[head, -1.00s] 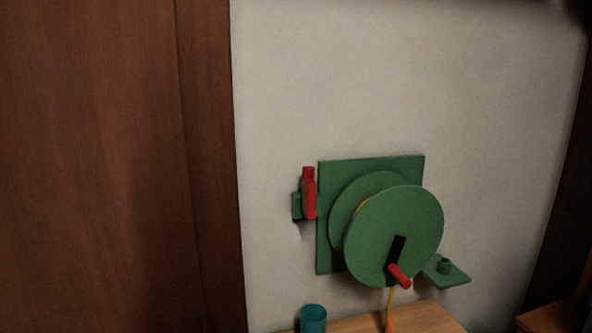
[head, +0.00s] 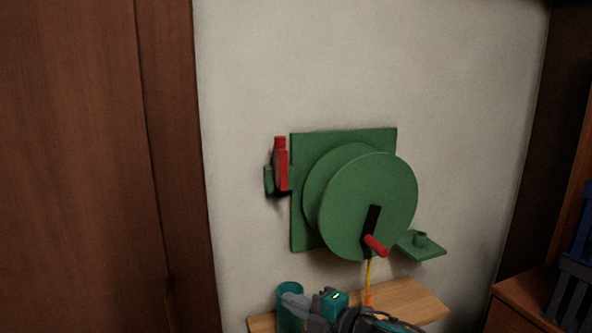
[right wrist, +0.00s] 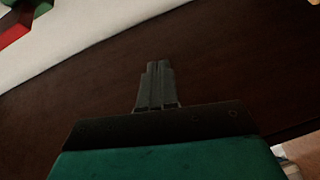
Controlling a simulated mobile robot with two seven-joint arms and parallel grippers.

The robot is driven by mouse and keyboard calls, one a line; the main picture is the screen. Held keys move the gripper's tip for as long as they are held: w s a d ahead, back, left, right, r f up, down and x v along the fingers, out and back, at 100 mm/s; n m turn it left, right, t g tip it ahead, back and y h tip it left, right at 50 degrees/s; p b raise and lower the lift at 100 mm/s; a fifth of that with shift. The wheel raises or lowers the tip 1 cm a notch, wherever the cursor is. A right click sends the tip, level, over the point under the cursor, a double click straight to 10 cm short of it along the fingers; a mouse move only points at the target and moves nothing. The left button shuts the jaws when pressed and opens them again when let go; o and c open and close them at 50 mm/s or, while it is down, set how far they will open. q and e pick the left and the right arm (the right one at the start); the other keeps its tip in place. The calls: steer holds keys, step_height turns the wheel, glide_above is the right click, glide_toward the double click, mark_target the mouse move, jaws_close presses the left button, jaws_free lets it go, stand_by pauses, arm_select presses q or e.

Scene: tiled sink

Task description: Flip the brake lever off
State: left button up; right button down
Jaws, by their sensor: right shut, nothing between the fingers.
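The red brake lever (head: 281,164) stands upright on a small green bracket at the left of the green winch (head: 368,205) on the wall. The winch has a large round drum with a black crank arm and a red handle (head: 375,245). My right gripper (right wrist: 159,68) is shut and empty in the right wrist view, in front of a dark brown surface. In the head view my right arm (head: 335,306) shows at the bottom, below the winch and clear of the lever. A red and green part (right wrist: 18,25) shows at the upper left of the right wrist view. My left gripper is not in view.
A yellow cord runs down from the drum to an orange piece. A small green ledge (head: 428,251) sticks out at right. A brown panel (head: 80,170) stands at left.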

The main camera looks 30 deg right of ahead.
mark_target(285, 141)
steer(key=w+d+r+n+y+b, duration=0.1)
steer(key=w+d+r+n+b, duration=0.1)
steer(key=d+r+n, duration=0.35)
steer(key=w+d+r+n+y+b, duration=0.1)
steer(key=w+d+r+n+b, duration=0.1)
steer(key=r+n, duration=0.5)
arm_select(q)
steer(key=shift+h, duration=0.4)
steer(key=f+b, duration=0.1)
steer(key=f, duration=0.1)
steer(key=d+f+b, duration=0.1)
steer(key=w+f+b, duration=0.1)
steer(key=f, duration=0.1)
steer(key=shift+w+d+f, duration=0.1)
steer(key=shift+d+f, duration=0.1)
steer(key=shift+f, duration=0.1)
arm_select(e)
steer(key=s+d+r+n, duration=0.2)
steer(key=d+r+n, duration=0.1)
steer(key=r, duration=0.5)
steer(key=s+d+r+n+t+h, duration=0.1)
steer(key=d+r+n, duration=0.2)
steer(key=r+n, duration=0.2)
step_height(285, 141, up, 3)
steer(key=shift+s+d, duration=0.15)
steer(key=shift+s, duration=0.2)
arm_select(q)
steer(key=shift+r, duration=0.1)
arm_select(e)
steer(key=shift+w, duration=0.1)
